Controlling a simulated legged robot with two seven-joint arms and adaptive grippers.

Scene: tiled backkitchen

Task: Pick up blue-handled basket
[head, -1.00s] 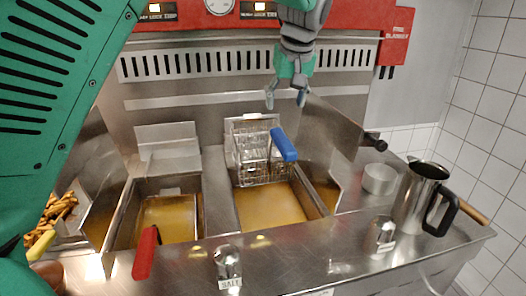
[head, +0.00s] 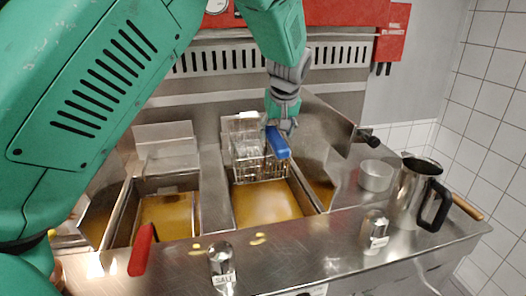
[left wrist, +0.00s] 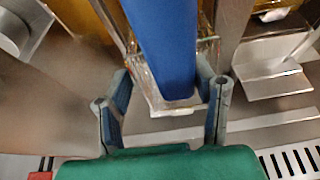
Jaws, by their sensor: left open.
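The blue-handled basket (head: 250,162) is a wire basket hanging at the back of the right fryer vat, above the oil. Its blue handle (head: 278,143) points up and toward me. My left gripper (head: 279,124) is at the upper end of the handle, behind and above it. In the left wrist view the blue handle (left wrist: 165,45) runs between the two open fingers (left wrist: 163,105), with a gap on each side. My right gripper is not in view.
A red handle (head: 143,250) sits by the left vat (head: 165,215). A salt shaker (head: 222,262), another shaker (head: 374,232), a metal jug (head: 415,195) and a small metal cup (head: 375,176) stand on the steel counter.

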